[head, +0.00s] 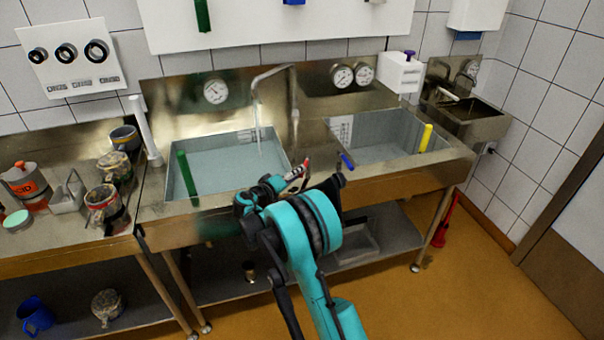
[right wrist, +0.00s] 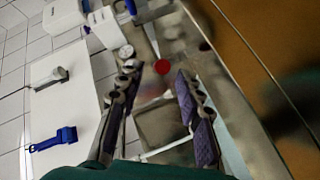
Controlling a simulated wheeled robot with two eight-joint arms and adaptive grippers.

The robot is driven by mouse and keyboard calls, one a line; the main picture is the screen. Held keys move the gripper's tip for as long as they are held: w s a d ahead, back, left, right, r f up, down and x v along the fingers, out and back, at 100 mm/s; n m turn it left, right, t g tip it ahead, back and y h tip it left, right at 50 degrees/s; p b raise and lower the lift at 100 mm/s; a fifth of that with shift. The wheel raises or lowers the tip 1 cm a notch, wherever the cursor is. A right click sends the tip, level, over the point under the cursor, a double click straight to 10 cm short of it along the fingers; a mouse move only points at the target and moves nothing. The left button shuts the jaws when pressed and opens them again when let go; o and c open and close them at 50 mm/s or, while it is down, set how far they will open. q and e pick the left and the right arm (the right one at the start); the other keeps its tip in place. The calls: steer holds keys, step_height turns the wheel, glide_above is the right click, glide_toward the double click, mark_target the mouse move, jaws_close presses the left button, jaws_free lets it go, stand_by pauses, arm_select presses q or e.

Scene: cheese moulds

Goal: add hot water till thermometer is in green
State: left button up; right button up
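The left basin (head: 225,160) holds pale water, and a thin stream seems to fall into it from the steel spout (head: 271,74). A round dial (head: 215,91) is on the panel behind it; its needle and colours are too small to read. A red-and-white handle (head: 297,171) and a blue handle (head: 347,160) are at the sink front. My right gripper (right wrist: 158,92) is open, its fingers apart, with a red round piece (right wrist: 163,68) showing between them and beyond; contact cannot be told. My arm partly hides this gripper in the head view. My left gripper is not in view.
The right basin (head: 375,150) has a yellow cylinder (head: 425,138) at its rim and two dials (head: 353,76) behind. Jars and cups (head: 105,205) crowd the left counter.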

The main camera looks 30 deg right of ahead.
steer(key=b+x, duration=0.1)
steer(key=x, duration=0.4)
steer(key=shift+w, duration=0.1)
steer(key=shift+c, duration=0.4)
jaws_close()
